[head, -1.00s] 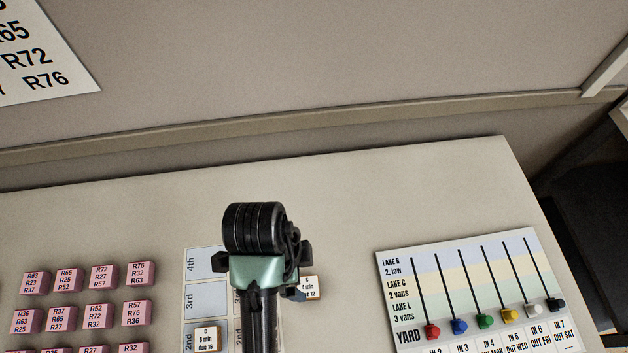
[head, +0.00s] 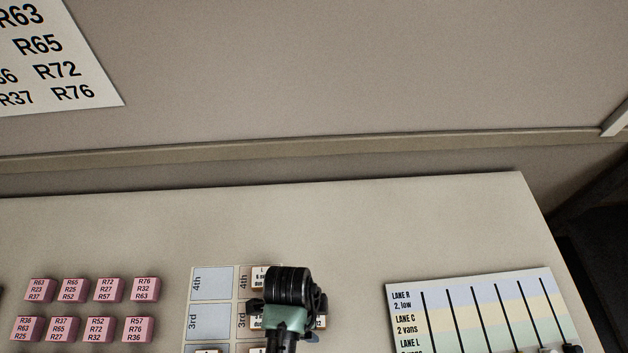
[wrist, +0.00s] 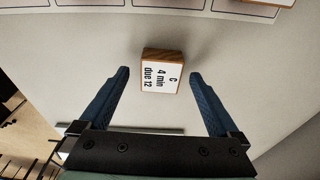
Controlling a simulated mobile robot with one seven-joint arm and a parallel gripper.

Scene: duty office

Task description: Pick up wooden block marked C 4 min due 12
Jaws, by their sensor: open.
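The wooden block marked C 4 min due 12 (wrist: 162,72) lies label up on the pale desk in the wrist view. It sits between the tips of my gripper's (wrist: 160,74) two blue fingers, with a gap on each side. My gripper is open and holds nothing. In the head view my gripper (head: 288,312) is seen from above near the bottom edge, over the right side of the row board (head: 211,284). It hides most of the block there.
Another labelled block (head: 259,277) lies in the board's 4th row, partly behind my arm. Pink blocks (head: 107,291) stand in rows to the left. The yard board (head: 405,290) with slider slots lies to the right. The desk behind is clear.

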